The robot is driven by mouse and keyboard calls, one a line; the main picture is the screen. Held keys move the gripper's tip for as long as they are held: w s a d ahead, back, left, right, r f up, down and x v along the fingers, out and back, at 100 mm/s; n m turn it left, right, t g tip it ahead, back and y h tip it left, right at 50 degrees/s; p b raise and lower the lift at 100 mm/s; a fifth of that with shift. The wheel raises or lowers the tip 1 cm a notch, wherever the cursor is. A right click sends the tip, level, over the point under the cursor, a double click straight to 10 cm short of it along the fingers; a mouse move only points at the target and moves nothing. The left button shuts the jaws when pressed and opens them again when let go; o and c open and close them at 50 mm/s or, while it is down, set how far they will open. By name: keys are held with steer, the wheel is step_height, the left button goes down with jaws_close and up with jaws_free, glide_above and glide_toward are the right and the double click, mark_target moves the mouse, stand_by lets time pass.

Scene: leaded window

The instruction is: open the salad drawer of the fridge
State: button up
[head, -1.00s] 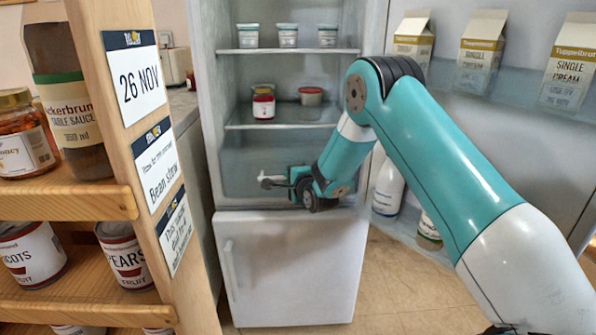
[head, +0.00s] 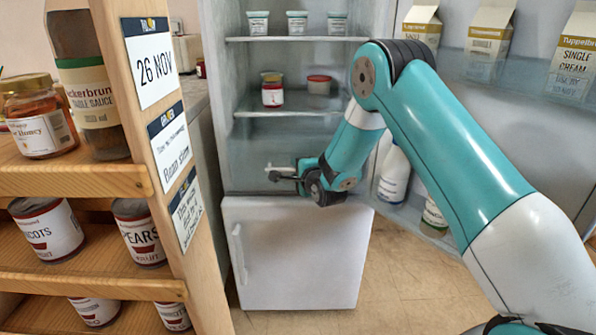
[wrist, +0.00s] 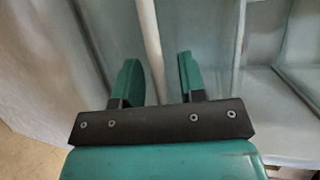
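The fridge's salad drawer (head: 252,150) is a pale, translucent blue-grey front at the bottom of the open fridge compartment. It looks shut, and my arm hides its right part. A thin pale bar (head: 281,168), seemingly its handle, shows in front of it at my gripper. My gripper (head: 280,177) is at this bar, low before the drawer. In the wrist view my gripper (wrist: 156,80) has its two green fingers apart. A pale bar (wrist: 149,40) runs between them with a gap to each side, nearer the left finger. Contact cannot be seen.
The fridge door (head: 480,75) stands open at the right, with cartons and bottles (head: 394,177) on its shelves. Jars (head: 272,95) stand on the shelf above the drawer. A lower white door (head: 300,255) is shut. A wooden rack (head: 165,200) stands close at the left.

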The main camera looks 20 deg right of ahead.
steer(key=shift+s, duration=0.1)
steer(key=b+v, duration=0.5)
steer(key=v, duration=1.2)
steer(key=shift+s, duration=0.1)
